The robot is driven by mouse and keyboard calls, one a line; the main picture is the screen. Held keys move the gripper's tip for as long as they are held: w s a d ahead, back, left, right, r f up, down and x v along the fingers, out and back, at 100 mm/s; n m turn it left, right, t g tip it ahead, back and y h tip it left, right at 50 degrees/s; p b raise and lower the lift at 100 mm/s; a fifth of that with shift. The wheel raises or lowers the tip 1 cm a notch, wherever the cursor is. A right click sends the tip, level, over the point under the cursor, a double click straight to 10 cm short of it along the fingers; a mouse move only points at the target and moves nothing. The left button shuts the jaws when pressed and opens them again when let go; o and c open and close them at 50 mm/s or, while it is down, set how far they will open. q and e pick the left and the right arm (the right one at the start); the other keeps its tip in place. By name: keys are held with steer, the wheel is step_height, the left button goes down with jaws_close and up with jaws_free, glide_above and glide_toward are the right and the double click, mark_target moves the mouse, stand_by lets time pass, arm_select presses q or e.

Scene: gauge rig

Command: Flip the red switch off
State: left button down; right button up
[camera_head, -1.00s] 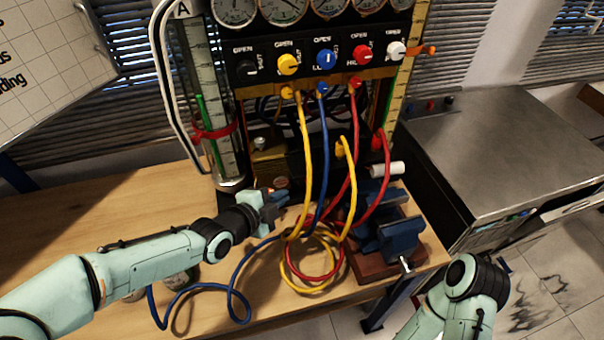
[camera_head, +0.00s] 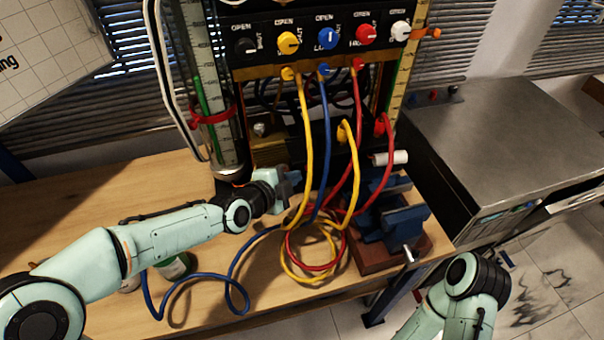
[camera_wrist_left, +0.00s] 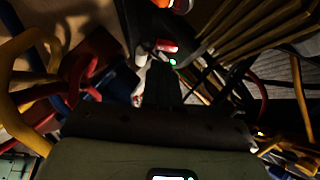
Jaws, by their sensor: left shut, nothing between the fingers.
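A small red piece (camera_wrist_left: 166,45), which looks like the red switch, shows in the left wrist view just beyond my fingertips, with a small green light beside it. I cannot tell its on or off position, and I cannot make it out in the head view. My left gripper (camera_head: 291,184) is at the lower front of the gauge rig, behind the hoses. Its fingers (camera_wrist_left: 163,78) are shut and empty, pointing towards the red piece. Whether they touch it is unclear. My right arm is at the lower right, with its gripper out of view.
Yellow (camera_head: 307,150), blue (camera_head: 324,130) and red (camera_head: 357,120) hoses hang close to my left gripper and coil on the wooden bench (camera_head: 60,220). A blue vise (camera_head: 405,225) stands to the right. A glass tube (camera_head: 213,90) is at left.

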mark_target(310, 167)
arm_select(q)
steer(key=shift+p+x, duration=0.45)
steer(key=shift+x, duration=1.9)
arm_select(e)
steer(key=shift+s+r, duration=0.1)
steer(key=shift+r, duration=0.3)
steer(key=shift+f, duration=0.1)
